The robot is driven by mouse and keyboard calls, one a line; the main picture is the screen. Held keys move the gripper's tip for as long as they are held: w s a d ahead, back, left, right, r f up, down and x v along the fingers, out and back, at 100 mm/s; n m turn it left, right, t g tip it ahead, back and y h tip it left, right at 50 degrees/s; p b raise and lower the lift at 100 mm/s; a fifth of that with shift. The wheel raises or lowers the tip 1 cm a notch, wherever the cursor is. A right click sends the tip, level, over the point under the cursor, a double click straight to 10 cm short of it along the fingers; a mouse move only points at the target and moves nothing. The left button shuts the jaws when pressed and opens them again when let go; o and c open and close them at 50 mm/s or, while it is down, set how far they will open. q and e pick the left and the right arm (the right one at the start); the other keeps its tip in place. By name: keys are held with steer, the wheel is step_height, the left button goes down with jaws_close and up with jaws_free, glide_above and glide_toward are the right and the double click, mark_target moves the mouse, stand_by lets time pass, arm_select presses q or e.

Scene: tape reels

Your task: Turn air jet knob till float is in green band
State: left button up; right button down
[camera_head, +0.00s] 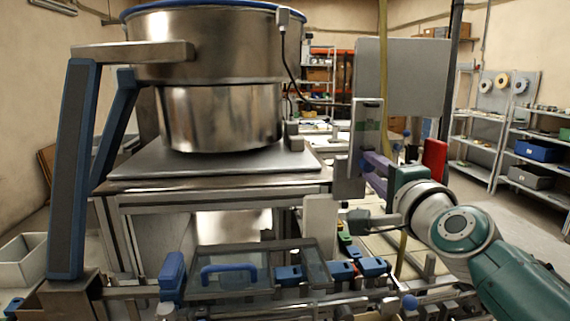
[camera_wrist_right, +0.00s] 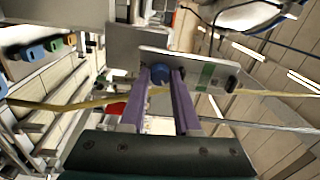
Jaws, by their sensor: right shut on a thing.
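The air jet gauge is an upright pale metal plate (camera_head: 367,108) right of the big steel bowl. A green band (camera_head: 366,120) crosses it; the plate (camera_wrist_right: 184,64) and band (camera_wrist_right: 206,76) also show in the wrist view. I cannot make out the float or its height. My right gripper (camera_head: 366,163), with purple fingers, is shut on this knob, one finger on each side. My left gripper is not in view.
The steel bowl (camera_head: 220,115) stands on a metal table (camera_head: 215,165) at the left. A yellow strip (camera_head: 405,120) hangs just right of the gauge. A red block (camera_head: 434,160) is near my right wrist. Blue-handled parts line the rail (camera_head: 235,292) in front.

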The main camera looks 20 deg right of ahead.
steer(key=n+p, duration=0.1)
steer(key=n, duration=0.4)
steer(key=shift+r, duration=0.1)
steer(key=shift+n, duration=1.8)
steer(key=c, duration=0.6)
jaws_free()
steer(key=v, duration=1)
steer(key=shift+a, duration=0.1)
steer(key=shift+w, duration=0.1)
